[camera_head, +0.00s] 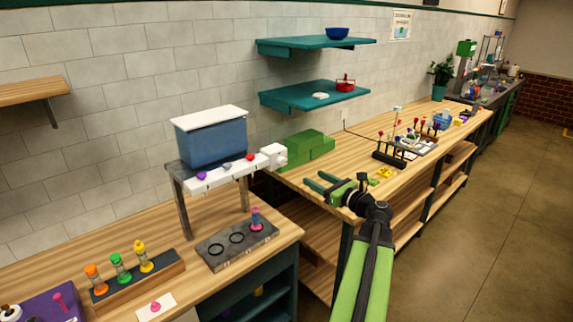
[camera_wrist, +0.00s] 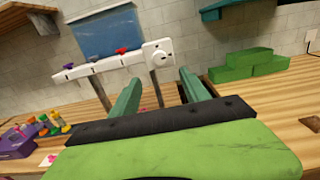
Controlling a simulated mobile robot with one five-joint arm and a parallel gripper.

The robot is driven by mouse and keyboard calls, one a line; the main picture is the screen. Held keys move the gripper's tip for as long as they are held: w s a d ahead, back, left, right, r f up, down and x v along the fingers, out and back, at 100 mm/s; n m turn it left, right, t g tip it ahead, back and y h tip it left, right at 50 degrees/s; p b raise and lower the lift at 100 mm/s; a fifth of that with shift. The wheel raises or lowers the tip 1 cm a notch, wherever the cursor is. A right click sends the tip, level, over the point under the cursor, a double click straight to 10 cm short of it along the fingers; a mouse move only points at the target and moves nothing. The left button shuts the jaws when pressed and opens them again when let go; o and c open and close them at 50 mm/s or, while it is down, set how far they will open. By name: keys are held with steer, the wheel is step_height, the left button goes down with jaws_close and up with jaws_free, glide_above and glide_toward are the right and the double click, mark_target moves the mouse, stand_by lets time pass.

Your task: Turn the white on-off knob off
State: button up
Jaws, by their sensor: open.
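The white on-off knob (camera_head: 273,155) sits at the right end of a white bar (camera_head: 228,175) in front of a blue tank (camera_head: 212,142). In the wrist view the knob (camera_wrist: 158,53) shows as a white block with a round face, just beyond and above my fingertips. The bar also carries small purple (camera_head: 202,175), blue (camera_head: 227,166) and red (camera_head: 249,157) knobs. My gripper (camera_head: 315,180) is open and empty, to the right of the white knob in the head view. In the wrist view my gripper (camera_wrist: 159,77) has its two green fingers apart, not touching the knob.
Green foam blocks (camera_head: 305,148) lie on the right bench close to the knob. Below the bar, a grey tray (camera_head: 222,262) holds a pink-and-blue vial (camera_head: 256,218). A wooden rack (camera_head: 137,283) with coloured vials stands at the lower left. Teal shelves (camera_head: 316,94) hang above.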

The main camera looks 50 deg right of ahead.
mark_target(284, 162)
steer(key=w, duration=1)
steer(key=w+d, duration=0.1)
steer(key=w, duration=0.4)
steer(key=shift+w, duration=0.25)
jaws_close()
